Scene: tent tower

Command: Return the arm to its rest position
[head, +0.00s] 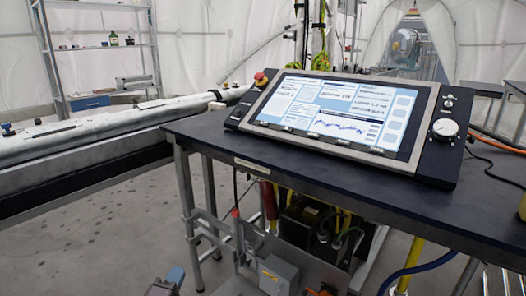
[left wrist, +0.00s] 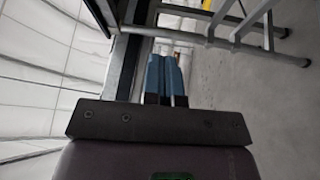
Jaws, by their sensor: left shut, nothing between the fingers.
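My left gripper (head: 175,275) shows only as a small blue and grey tip at the bottom edge of the head view, low in front of the dark table. In the left wrist view, my left gripper (left wrist: 167,62) has its two blue fingers together, with nothing held between them. The fingers point towards a grey metal frame, and I cannot tell the exact distance. Most of my left arm is out of view in the head view. My right gripper is in neither view.
A dark table (head: 195,128) carries a tilted control console (head: 345,112) with a lit screen and a dial. Metal legs, a black machine and cables fill the space beneath.

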